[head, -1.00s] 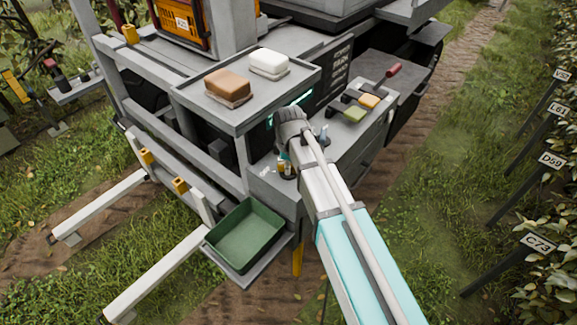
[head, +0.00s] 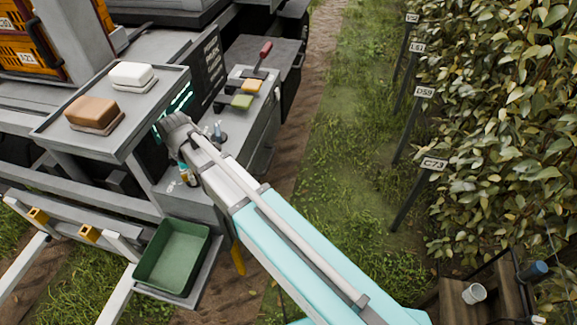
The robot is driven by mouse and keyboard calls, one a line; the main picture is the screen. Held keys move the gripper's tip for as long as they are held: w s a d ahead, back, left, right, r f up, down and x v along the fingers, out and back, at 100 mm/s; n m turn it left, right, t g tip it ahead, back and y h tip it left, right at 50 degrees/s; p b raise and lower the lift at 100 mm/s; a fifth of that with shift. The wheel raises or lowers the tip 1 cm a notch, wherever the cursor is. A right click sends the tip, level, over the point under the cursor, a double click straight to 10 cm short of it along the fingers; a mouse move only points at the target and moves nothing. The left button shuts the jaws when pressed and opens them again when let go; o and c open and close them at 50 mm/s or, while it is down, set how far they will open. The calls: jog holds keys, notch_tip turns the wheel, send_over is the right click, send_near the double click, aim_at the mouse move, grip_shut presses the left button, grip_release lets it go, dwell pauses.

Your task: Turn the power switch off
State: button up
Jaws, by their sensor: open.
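I cannot tell for certain which control is the power switch. On the grey control shelf (head: 262,130) stand a small upright toggle (head: 218,130), a green-topped control (head: 242,101), a yellow-topped control (head: 251,87) and a red-handled lever (head: 265,50). My gripper (head: 186,179) hangs from the wrist over the near left end of this shelf and is open. It is small and partly hidden by my arm, so I cannot tell whether it touches anything. The toggle is just to the right of my wrist.
A green bin (head: 172,258) sits below. Row signs (head: 433,164) and hedge stand right.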

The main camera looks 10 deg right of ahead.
jog(key=shift+m, duration=0.3)
jog(key=m, duration=0.5)
jog(key=shift+m, duration=0.3)
jog(key=m, duration=0.5)
jog(key=shift+w+m, duration=0.1)
jog(key=shift+m, duration=0.2)
notch_tip(320, 180, up, 8)
jog(key=p, duration=0.8)
jog(key=s+d+f+m+b, duration=0.1)
jog(key=d+f+m+b, duration=0.1)
jog(key=d, duration=0.8)
jog(key=s+d+f+m+b, duration=0.1)
jog(key=d+f+m+b, duration=0.1)
jog(key=d, duration=0.9)
jog(key=s+d+f+m+b, duration=0.1)
jog(key=d+f+m+b, duration=0.1)
jog(key=d, duration=0.9)
jog(key=shift+s+f+b, duration=0.3)
jog(key=shift+f+b, duration=0.1)
jog(key=shift+f, duration=0.05)
jog(key=shift+m, duration=0.8)
jog(key=shift+s+d+f+b, duration=0.2)
jog(key=shift+s+d, duration=0.2)
jog(key=shift+d, duration=0.4)
jog(key=shift+s+d+f+b, duration=0.2)
jog(key=shift+s+d, duration=0.2)
jog(key=shift+d, duration=0.4)
jog(key=shift+s+d+f+b, duration=0.2)
jog(key=shift+s+d, duration=0.2)
jog(key=shift+d, duration=0.4)
